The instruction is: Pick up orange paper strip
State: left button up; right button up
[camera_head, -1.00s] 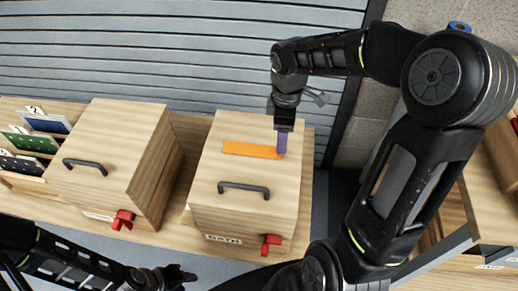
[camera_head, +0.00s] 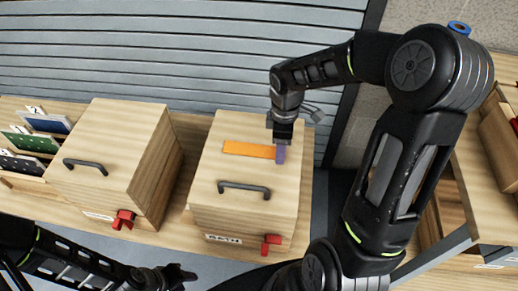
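The orange paper strip (camera_head: 249,149) lies flat across the top of the right-hand wooden box (camera_head: 212,192). My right gripper (camera_head: 281,143) points down over the strip's right end. A purple piece (camera_head: 281,155) shows below its tip, at the strip's end. I cannot tell whether this piece is a finger or something held, nor whether it touches the strip. My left gripper (camera_head: 181,275) is low in the picture, in front of the boxes and away from the strip. It is dark and small, and its opening is unclear.
The box has a dark handle (camera_head: 244,187) and a red catch (camera_head: 271,244). A second wooden box (camera_head: 113,137) stands to the left, beside a rack of dark and green panels (camera_head: 34,142). A grey slatted wall (camera_head: 180,50) rises behind. Wooden furniture (camera_head: 485,165) stands at right.

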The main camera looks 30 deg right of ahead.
grip_shut()
dwell(0.5)
notch_tip(320, 180, up, 10)
dwell(0.6)
jog(key=shift+r, duration=0.2)
dwell(0.5)
notch_tip(320, 180, up, 10)
jog(key=p, duration=0.8)
jog(key=shift+f, duration=0.2)
dwell(1.6)
